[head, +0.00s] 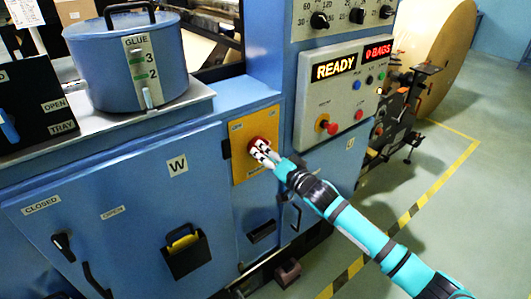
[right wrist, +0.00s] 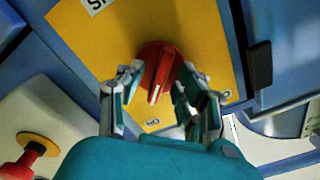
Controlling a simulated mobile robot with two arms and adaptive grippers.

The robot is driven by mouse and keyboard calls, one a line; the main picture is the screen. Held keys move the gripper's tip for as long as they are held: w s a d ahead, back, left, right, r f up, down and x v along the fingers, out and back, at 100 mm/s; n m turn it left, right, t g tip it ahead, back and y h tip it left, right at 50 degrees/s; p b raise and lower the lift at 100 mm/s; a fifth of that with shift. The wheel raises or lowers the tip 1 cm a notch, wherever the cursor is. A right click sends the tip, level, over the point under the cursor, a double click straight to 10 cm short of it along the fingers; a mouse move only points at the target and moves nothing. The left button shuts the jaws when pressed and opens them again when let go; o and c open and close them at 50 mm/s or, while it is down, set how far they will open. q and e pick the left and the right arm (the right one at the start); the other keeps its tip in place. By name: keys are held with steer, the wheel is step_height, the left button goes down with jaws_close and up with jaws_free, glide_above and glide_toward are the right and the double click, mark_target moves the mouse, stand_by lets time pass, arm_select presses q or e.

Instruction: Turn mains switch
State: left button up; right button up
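The mains switch is a red rotary knob (right wrist: 158,68) on a yellow plate (right wrist: 93,40) in the right wrist view. In the head view the knob (head: 261,142) shows partly behind my fingers, on the yellow plate (head: 240,131) of the blue machine. My right gripper (right wrist: 160,80) is at the knob, one finger on either side of its raised grip. The fingers stand apart, and some gap shows beside the grip. The grip's white mark points down toward a small label, read as "ON" or "NO" upside down (right wrist: 152,122). My left gripper is not in view.
A control panel (head: 343,95) reading READY, with a red knob on yellow (head: 328,125), juts out to the right of the plate. A blue glue pot (head: 125,60) stands on the ledge at left. A paper roll (head: 437,40) stands behind. Floor at right is clear.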

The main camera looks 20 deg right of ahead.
jaws_close()
steer(key=shift+n, duration=0.4)
steer(key=n+p, duration=0.2)
steer(key=n, duration=1.4)
steer(key=shift+n+p, duration=0.3)
steer(key=shift+n, duration=0.4)
jaws_free()
